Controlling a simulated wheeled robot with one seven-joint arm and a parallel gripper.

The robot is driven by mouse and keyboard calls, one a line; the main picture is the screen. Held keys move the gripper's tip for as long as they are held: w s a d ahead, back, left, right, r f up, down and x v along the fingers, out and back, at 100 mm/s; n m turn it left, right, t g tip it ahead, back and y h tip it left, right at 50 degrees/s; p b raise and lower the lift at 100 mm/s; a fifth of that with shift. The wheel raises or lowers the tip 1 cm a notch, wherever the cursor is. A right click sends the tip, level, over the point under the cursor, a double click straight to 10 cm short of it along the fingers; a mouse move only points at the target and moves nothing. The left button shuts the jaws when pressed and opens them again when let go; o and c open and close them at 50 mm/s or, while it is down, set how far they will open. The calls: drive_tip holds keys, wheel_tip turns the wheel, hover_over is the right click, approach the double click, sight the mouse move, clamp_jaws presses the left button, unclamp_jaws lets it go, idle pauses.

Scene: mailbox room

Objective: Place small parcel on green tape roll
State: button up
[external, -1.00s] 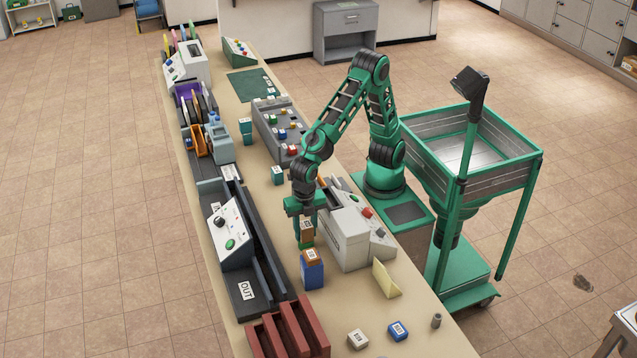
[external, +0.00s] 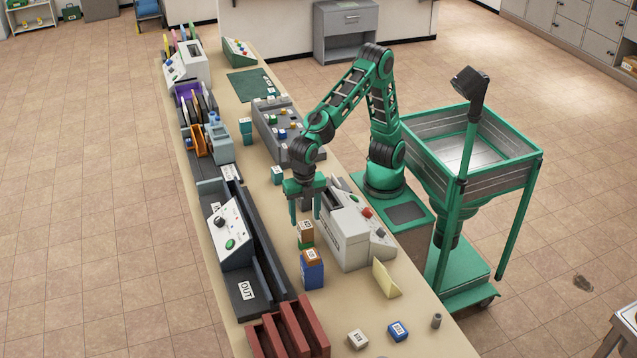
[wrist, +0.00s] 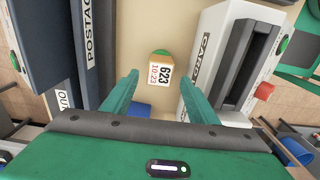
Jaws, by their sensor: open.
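A small brown parcel (external: 306,229) with a white label stands on the green tape roll (external: 304,245), of which only a low edge shows. In the wrist view the parcel (wrist: 160,76) lies between and beyond my fingertips, its label reading 623 and 10:23. A bit of green, the tape roll (wrist: 163,52), shows past its far edge. My gripper (external: 305,219) is open and empty just above the parcel, its two green fingers spread to either side and apart from it.
A blue block with an orange-brown box (external: 311,257) on top stands close in front. The grey-white machine (external: 346,237) is right of the parcel, and the dark OUT chute (external: 246,289) is left. Red-brown slots (external: 288,330) are at the near end.

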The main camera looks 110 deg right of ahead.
sight(305, 225)
wheel_tip(305, 225, up, 5)
drive_tip(key=shift+f, duration=0.1)
drive_tip(key=shift+d, duration=0.1)
drive_tip(key=s+d+m, duration=0.3)
drive_tip(key=d+m, duration=0.1)
drive_tip(key=d, duration=0.5)
drive_tip(key=s+d+m, duration=0.3)
drive_tip(key=d+m, duration=0.1)
drive_tip(key=d, duration=0.5)
drive_tip(key=s+d+m, duration=0.4)
drive_tip(key=d+m, duration=0.1)
drive_tip(key=d, duration=0.4)
drive_tip(key=s+d+f+m, duration=0.3)
drive_tip(key=s+d+m, duration=0.2)
drive_tip(key=s, duration=0.4)
drive_tip(key=s+d+f+m, duration=0.4)
drive_tip(key=s+d+m, duration=0.2)
drive_tip(key=s, duration=0.4)
drive_tip(key=shift+f, duration=0.15)
drive_tip(key=shift+w+d, duration=0.1)
